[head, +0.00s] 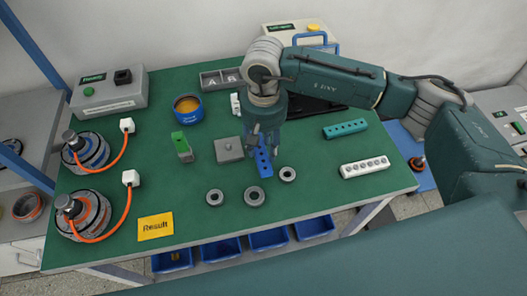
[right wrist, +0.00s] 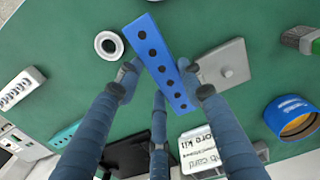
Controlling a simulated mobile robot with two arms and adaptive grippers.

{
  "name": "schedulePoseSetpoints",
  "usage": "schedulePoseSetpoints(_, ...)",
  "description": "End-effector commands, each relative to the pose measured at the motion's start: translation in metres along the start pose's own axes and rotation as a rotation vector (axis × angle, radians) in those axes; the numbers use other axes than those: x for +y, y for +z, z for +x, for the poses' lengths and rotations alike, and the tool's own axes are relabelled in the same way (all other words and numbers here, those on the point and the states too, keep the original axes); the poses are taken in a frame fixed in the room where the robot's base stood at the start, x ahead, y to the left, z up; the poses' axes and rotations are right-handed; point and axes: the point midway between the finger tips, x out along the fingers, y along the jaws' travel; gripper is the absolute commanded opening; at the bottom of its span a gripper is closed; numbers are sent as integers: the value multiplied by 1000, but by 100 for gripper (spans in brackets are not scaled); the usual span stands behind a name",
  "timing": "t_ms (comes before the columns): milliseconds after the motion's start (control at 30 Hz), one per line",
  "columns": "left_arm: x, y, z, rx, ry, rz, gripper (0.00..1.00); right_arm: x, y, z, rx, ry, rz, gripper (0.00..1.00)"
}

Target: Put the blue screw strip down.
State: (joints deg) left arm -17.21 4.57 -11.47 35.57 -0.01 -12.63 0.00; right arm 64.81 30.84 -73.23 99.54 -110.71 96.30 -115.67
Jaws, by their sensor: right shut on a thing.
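The blue screw strip (head: 264,164) is a long bar with a row of dark holes. It also fills the middle of the right wrist view (right wrist: 152,50). My right gripper (head: 262,142) points down over the green table and is shut on the strip, with its fingers on both sides of it (right wrist: 160,80). The strip's front end sticks out toward the grey rings. Whether its underside touches the table cannot be told. My left gripper is not in view.
A grey plate (head: 229,149) lies just left of the strip, and grey rings (head: 254,196) lie in front. A white strip (head: 364,167) and a teal strip (head: 345,128) lie to the right. Bare green table (head: 315,160) shows between them and the blue strip.

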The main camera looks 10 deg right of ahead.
Motion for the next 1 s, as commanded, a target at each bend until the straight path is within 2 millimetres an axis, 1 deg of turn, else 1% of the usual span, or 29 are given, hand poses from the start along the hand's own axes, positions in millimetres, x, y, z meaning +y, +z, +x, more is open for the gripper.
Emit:
schedulePoseSetpoints(233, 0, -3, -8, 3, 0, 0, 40, 0, 2, 34, -4, 1, 1, 6)
schedulePoseSetpoints(300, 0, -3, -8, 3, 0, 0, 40, 0, 1, 38, -1, 1, -1, 6)
schedulePoseSetpoints(500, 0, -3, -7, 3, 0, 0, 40, 0, 0, 38, 0, 0, -1, 6)
schedulePoseSetpoints(633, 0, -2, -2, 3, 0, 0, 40, 0, 0, 42, 0, 1, 0, 6)
schedulePoseSetpoints(667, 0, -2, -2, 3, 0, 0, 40, 0, 1, 41, -1, 1, 0, 40)
schedulePoseSetpoints(733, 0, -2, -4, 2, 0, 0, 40, 0, 1, 40, -1, 1, 0, 54)
schedulePoseSetpoints(767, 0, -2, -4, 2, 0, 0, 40, 0, 1, 40, -1, 1, 0, 57)
schedulePoseSetpoints(1000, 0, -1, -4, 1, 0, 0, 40, 0, 1, 40, -1, 1, 0, 57)
